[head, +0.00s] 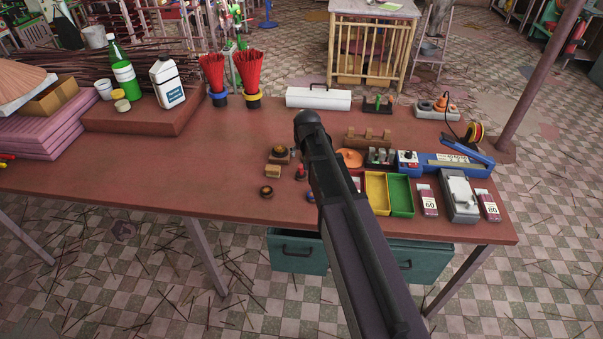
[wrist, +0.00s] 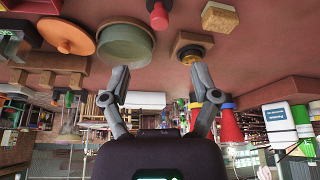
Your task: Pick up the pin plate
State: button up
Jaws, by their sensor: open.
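My gripper (wrist: 159,76) is open and empty, its two fingers spread above the table in the wrist view, where the scene appears upside down. In the head view my arm hides the fingers. I cannot tell for sure which piece is the pin plate.
A teal round dish (wrist: 125,42), a red knob (wrist: 157,14), a wooden block (wrist: 220,18) and an orange disc (wrist: 68,34) stand close by. Yellow (head: 376,193) and green (head: 400,195) trays lie right of my arm. The table's left middle (head: 190,160) is clear.

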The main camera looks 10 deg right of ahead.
aim_at(301, 167)
jog(key=shift+f, duration=0.1)
jog(key=b+x, duration=0.8)
jog(key=shift+f, duration=0.2)
dwell(0.6)
jog(key=shift+b+x, duration=2.4)
jog(key=shift+x, duration=0.25)
jog(key=shift+s, duration=0.1)
grip_shut()
